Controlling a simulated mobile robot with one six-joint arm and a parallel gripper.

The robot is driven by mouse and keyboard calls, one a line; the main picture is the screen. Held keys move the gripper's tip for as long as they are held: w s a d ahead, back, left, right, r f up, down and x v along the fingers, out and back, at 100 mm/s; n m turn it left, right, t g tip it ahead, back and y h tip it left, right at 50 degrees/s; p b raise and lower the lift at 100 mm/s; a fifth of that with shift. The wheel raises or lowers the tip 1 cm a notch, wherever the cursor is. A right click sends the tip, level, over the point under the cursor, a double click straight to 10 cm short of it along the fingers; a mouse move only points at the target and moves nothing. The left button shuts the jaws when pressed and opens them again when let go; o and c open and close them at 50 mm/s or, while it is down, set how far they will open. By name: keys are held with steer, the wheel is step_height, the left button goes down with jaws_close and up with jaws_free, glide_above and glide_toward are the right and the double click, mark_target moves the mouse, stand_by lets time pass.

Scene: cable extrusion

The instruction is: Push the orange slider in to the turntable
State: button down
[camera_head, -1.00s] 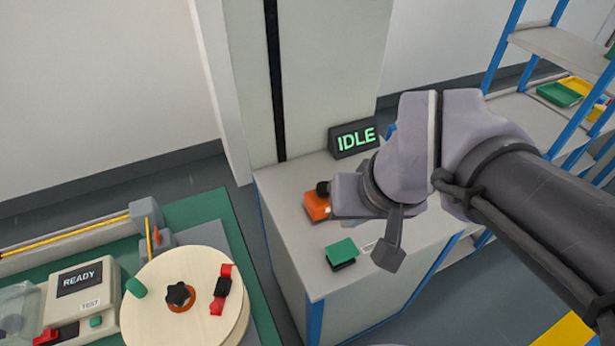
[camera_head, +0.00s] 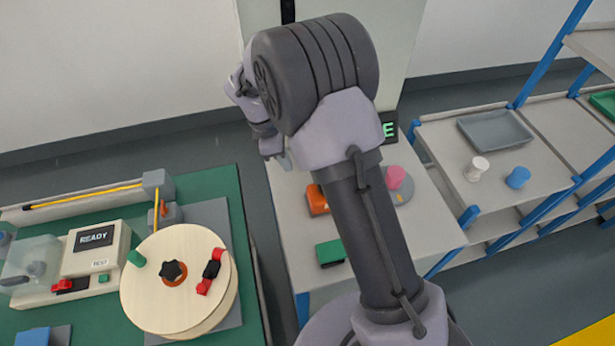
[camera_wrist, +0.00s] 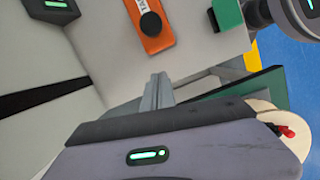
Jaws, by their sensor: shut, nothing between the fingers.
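The orange slider (camera_head: 163,209) is a small upright orange piece by the grey post behind the turntable. A yellow cable runs to the post. The turntable (camera_head: 160,299) is a round pale wooden disk with a black knob (camera_head: 173,272), a green peg and a red-and-black clip. A gap shows between slider and disk. My gripper (camera_head: 272,150) is to the right of the slider, raised, partly hidden by my own wrist. In the wrist view my fingertips (camera_wrist: 158,88) are together and empty. Part of the turntable (camera_wrist: 275,118) shows there at the right edge; the slider does not.
A grey cabinet (camera_head: 290,205) stands right of the green bench (camera_head: 228,200), carrying an orange box (camera_head: 317,200), a green block (camera_head: 329,253) and a partly hidden lit sign. The "READY" unit (camera_head: 92,240) sits left of the turntable. Shelves stand at right.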

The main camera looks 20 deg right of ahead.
steer(key=d+f+b, duration=0.1)
steer(key=d+f, duration=0.1)
steer(key=f, duration=0.1)
steer(key=d+f+b, duration=0.2)
steer(key=f, duration=0.1)
steer(key=s+d+f+b, duration=0.1)
steer(key=d+f, duration=0.1)
steer(key=f, duration=0.1)
steer(key=shift+s+d+f, duration=0.1)
steer(key=shift+d+f, duration=0.05)
steer(key=shift+f, duration=0.2)
steer(key=shift+d+r, duration=0.1)
steer(key=shift+d, duration=0.2)
steer(key=d+p, duration=0.2)
steer(key=d, duration=0.3)
steer(key=shift+d, duration=0.4)
